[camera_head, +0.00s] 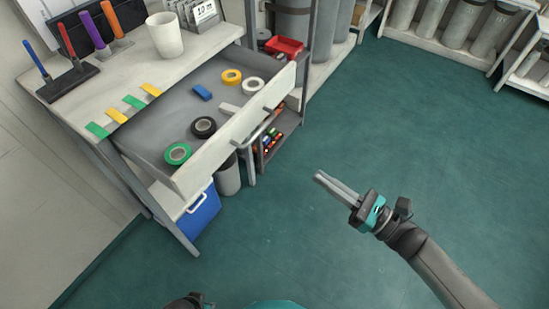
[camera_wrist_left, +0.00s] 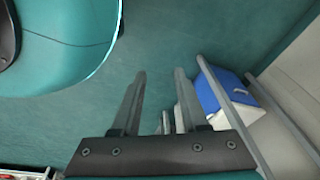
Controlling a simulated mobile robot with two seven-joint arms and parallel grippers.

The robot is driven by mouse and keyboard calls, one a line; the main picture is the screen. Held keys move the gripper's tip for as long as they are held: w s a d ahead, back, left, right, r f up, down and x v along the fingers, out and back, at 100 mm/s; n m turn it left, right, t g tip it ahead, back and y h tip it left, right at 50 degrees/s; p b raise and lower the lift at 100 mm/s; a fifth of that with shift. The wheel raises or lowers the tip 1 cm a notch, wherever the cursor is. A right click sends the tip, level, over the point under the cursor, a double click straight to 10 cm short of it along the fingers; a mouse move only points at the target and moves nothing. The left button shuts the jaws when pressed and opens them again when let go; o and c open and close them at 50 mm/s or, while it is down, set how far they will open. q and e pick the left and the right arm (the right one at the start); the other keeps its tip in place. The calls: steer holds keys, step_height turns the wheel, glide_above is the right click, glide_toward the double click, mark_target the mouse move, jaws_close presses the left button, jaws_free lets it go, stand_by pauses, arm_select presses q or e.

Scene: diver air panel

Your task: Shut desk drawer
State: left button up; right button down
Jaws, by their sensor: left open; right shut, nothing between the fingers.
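The desk drawer (camera_head: 207,157) is pulled far out of the white desk (camera_head: 177,50). It holds several tape rolls, among them a green one (camera_head: 177,153) and a black one (camera_head: 203,127), and a blue block (camera_head: 202,92). A grey bar handle (camera_head: 262,124) runs along its white front. My right gripper (camera_head: 322,180) is shut and empty, over the floor to the right of the drawer front and apart from it. My left gripper (camera_wrist_left: 158,85) is open and empty in the left wrist view. In the head view only a bit of the left arm shows at the bottom edge.
A blue and white cooler (camera_head: 200,212) stands under the drawer and also shows in the left wrist view (camera_wrist_left: 222,92). A grey bin (camera_head: 229,175) and a small rack (camera_head: 280,135) with a red tray (camera_head: 284,46) stand beside the desk. The green floor in front is clear.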

arm_select(q)
steer(key=shift+w+d+r+b, duration=0.45)
steer(key=shift+w+r+b, duration=0.05)
steer(key=shift+w+r, duration=0.2)
arm_select(e)
steer(key=w+a+r+n, duration=0.1)
steer(key=w+a+r, duration=0.1)
steer(key=a, duration=0.3)
steer(key=w+a+r+n+g+y, duration=0.1)
steer(key=w+a, duration=0.4)
steer(key=a, duration=0.1)
steer(key=shift+a+r, duration=0.3)
steer(key=shift+r, duration=0.1)
arm_select(q)
steer(key=shift+f, duration=0.15)
arm_select(e)
steer(key=shift+w+a, duration=0.1)
steer(key=shift+w, duration=0.05)
